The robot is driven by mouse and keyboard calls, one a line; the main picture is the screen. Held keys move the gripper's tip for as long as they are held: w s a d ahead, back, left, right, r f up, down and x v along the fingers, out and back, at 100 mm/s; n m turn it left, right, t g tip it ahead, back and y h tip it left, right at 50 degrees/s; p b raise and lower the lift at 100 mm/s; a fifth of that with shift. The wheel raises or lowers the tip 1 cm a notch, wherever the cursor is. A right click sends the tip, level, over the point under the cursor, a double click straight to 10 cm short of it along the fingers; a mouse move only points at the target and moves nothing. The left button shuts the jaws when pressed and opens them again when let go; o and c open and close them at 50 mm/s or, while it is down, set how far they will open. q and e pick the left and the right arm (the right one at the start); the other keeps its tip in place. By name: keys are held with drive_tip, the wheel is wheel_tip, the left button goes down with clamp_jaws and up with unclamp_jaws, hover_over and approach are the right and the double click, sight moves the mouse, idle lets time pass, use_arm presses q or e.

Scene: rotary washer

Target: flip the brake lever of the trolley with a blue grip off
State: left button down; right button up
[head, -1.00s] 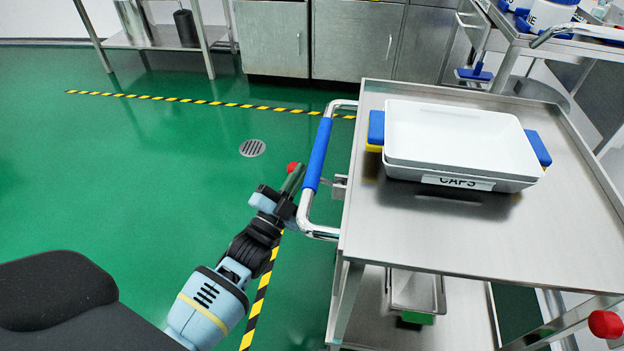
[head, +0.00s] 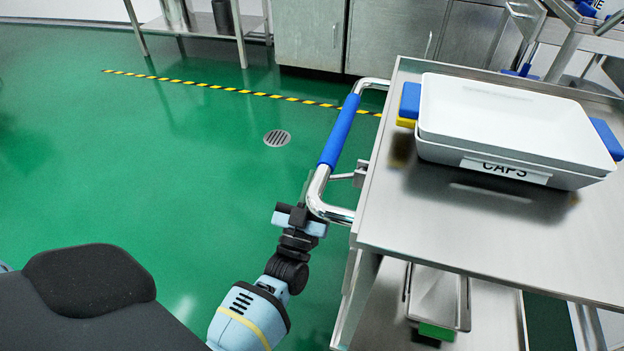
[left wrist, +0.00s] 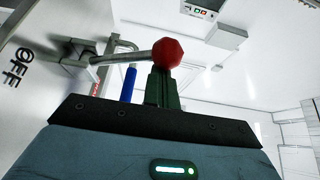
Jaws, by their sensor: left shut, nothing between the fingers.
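The steel trolley (head: 480,225) stands at the right, with a blue grip (head: 339,132) on its chrome push handle. In the left wrist view its brake lever is a metal rod (left wrist: 120,56) with a red knob (left wrist: 168,52), running from a bracket beside the letters OFF. The blue grip (left wrist: 128,84) shows there too. My left gripper (head: 306,187) is beside the lower bend of the handle. Its fingers (left wrist: 162,86) are shut and empty, with the tips just below the red knob in the picture; contact cannot be told. The knob is not visible in the head view. My right gripper is not in view.
A white box labelled CAPS (head: 510,130) stands on the trolley's top. Green floor with a drain (head: 277,138) lies open to the left.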

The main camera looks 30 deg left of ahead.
use_arm(q)
drive_tip(key=shift+w+d+f+b, duration=0.1)
drive_tip(key=shift+d+f+b, duration=0.25)
drive_tip(key=shift+f, duration=0.35)
idle(0.3)
wheel_tip(320, 180, up, 4)
drive_tip(key=p, duration=0.3)
drive_tip(key=v, duration=1)
drive_tip(key=shift+s+d+p, duration=0.2)
drive_tip(key=shift+s+p, duration=0.1)
